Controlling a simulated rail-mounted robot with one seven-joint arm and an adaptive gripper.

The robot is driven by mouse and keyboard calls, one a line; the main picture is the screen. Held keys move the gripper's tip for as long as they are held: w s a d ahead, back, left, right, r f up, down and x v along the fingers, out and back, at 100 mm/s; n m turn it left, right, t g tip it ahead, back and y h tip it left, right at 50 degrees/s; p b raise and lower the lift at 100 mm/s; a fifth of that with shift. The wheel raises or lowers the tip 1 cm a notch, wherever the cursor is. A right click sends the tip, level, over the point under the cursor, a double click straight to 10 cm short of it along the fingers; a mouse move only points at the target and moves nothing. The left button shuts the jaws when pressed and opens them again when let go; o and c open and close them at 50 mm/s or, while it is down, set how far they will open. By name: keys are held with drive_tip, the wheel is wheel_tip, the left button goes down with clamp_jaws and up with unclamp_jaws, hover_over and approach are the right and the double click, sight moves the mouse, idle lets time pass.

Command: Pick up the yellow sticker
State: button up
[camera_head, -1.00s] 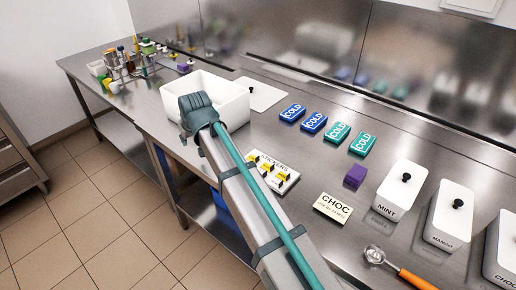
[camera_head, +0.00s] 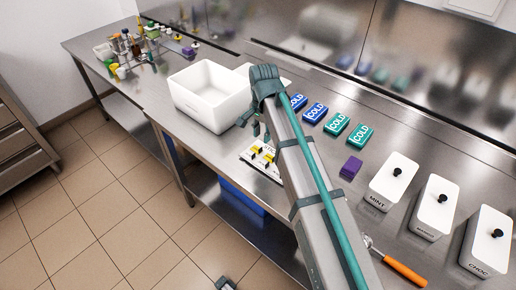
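Small yellow stickers (camera_head: 256,150) sit on a white board (camera_head: 246,158) with dark print, near the front edge of the steel counter. My arm reaches across the board's right side and hides part of it. My gripper (camera_head: 250,124) points down just behind the board, between it and the white bin. Its dark fingers are small and partly covered by my arm, so I cannot tell how far apart they are. I see nothing held in it.
A white open bin (camera_head: 183,101) stands left of my gripper. Blue (camera_head: 315,112) and green (camera_head: 337,124) COLD packs, a purple block (camera_head: 351,168), lidded tubs (camera_head: 393,182) and an orange-handled scoop (camera_head: 404,272) lie to the right. Bottles (camera_head: 133,44) crowd the far left.

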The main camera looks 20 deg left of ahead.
sight(256, 148)
drive_tip(key=shift+f+p, duration=1.05)
drive_tip(key=shift+f, duration=2.2)
clamp_jaws()
